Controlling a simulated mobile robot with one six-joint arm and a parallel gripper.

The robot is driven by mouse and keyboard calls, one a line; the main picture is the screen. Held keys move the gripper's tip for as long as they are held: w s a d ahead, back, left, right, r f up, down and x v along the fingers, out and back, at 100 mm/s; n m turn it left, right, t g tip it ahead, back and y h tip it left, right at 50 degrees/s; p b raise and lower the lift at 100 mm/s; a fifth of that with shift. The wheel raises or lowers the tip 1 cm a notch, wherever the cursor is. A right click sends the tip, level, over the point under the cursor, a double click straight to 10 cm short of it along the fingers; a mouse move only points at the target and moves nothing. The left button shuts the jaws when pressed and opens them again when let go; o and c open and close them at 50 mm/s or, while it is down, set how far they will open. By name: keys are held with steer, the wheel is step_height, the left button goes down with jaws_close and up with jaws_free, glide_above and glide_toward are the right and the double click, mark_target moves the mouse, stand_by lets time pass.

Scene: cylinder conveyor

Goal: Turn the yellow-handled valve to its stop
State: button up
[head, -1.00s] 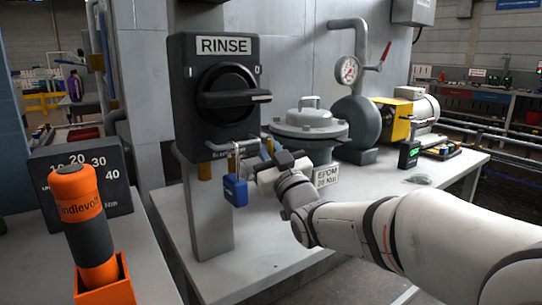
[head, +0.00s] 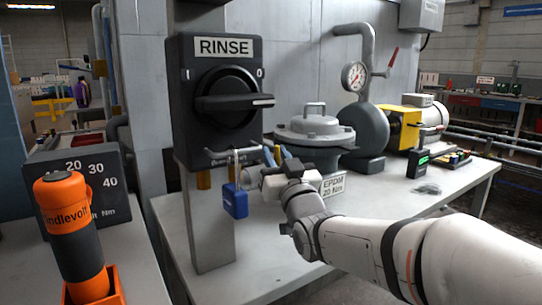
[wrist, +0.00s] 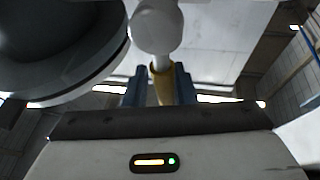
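The yellow valve handle (wrist: 163,88) shows in the wrist view below a pale round fitting and stem (wrist: 158,28). My gripper's two blue fingers lie along its left and right sides, with no clear gap to it. In the head view my gripper (head: 276,156) is in front of the grey domed valve body (head: 314,130), right of the blue padlock. The fingers point up and away there. The handle itself is hidden or too small to make out in the head view, so its angle cannot be told.
The RINSE switch box (head: 214,95) with a black knob stands left of my gripper. A blue padlock (head: 235,200) hangs under it, close by. An EPDM sign (head: 332,184) is just right. A pressure gauge (head: 354,76) stands behind. The bench front (head: 262,265) is clear.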

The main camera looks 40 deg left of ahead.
steer(key=o, duration=0.4)
steer(key=shift+a+f, duration=0.1)
steer(key=shift+s, duration=0.1)
steer(key=p+v, duration=0.1)
steer(key=v, duration=0.6)
steer(key=shift+s+d+f, duration=0.1)
steer(key=shift+s+d, duration=0.1)
steer(key=shift+d, duration=0.1)
